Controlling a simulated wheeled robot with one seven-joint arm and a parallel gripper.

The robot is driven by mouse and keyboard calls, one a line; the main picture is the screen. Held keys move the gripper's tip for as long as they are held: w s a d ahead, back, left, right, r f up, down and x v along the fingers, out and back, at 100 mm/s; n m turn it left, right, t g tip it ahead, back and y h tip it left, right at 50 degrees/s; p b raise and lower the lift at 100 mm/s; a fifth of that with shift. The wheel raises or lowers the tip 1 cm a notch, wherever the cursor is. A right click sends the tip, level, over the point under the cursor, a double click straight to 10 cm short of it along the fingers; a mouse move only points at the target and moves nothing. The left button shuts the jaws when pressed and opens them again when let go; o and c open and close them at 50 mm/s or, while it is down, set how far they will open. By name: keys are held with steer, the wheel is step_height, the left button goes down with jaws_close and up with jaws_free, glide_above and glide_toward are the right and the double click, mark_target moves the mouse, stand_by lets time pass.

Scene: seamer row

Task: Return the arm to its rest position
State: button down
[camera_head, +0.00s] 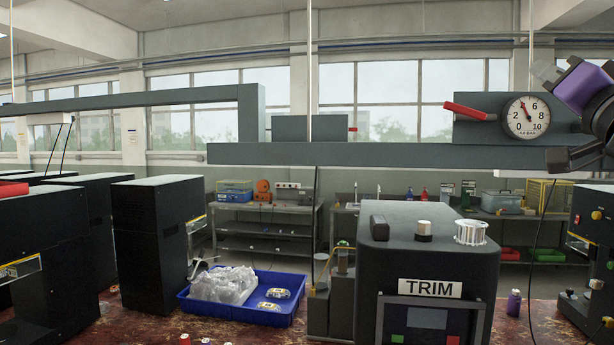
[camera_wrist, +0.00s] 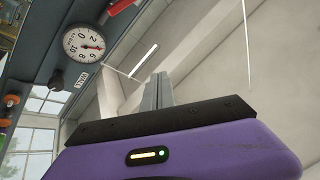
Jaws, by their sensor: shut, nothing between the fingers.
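My gripper (camera_wrist: 158,92) shows in the wrist view as two grey fingers pressed together beyond its purple body, with nothing between them. Its purple body is also at the upper right edge of the head view, raised high beside the dial gauge (camera_head: 527,117), with the rest of the arm cut off by the frame. The fingers point up and left there, clear of any object. The wrist view looks upward at the beams and ceiling, with the gauge (camera_wrist: 84,44) at the upper left.
A dark overhead beam (camera_head: 360,154) crosses the head view, with a red lever (camera_head: 466,111) by the gauge. Below stand the TRIM machine (camera_head: 425,258), a blue tray (camera_head: 262,313) with a clear bag and tins, and black cabinets (camera_head: 160,240) at left. Shelves line the back.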

steer(key=s+a+f+n, duration=0.1)
steer(key=s+a+f, duration=0.1)
steer(key=f, duration=1)
steer(key=s+a+f+n, duration=0.1)
steer(key=s+a+f, duration=0.2)
steer(key=f, duration=1)
steer(key=s+a+f+n, duration=0.1)
steer(key=s+a+f, duration=0.1)
steer(key=f, duration=1)
steer(key=s+a+f+n+g+y, duration=0.1)
steer(key=s+a+f+g, duration=0.2)
steer(key=s+f, duration=0.6)
steer(key=s+a+f+n+g+y+b, duration=0.1)
steer(key=s+a+f+n+g+y, duration=0.1)
steer(key=s+a+f, duration=0.3)
steer(key=s+a+f+n+g+y, duration=0.1)
steer(key=s+a+f+g, duration=0.3)
steer(key=s+f, duration=1)
steer(key=s+n, duration=0.1)
steer(key=s, duration=0.6)
steer(key=shift+s+a+y, duration=0.3)
steer(key=shift+a, duration=0.1)
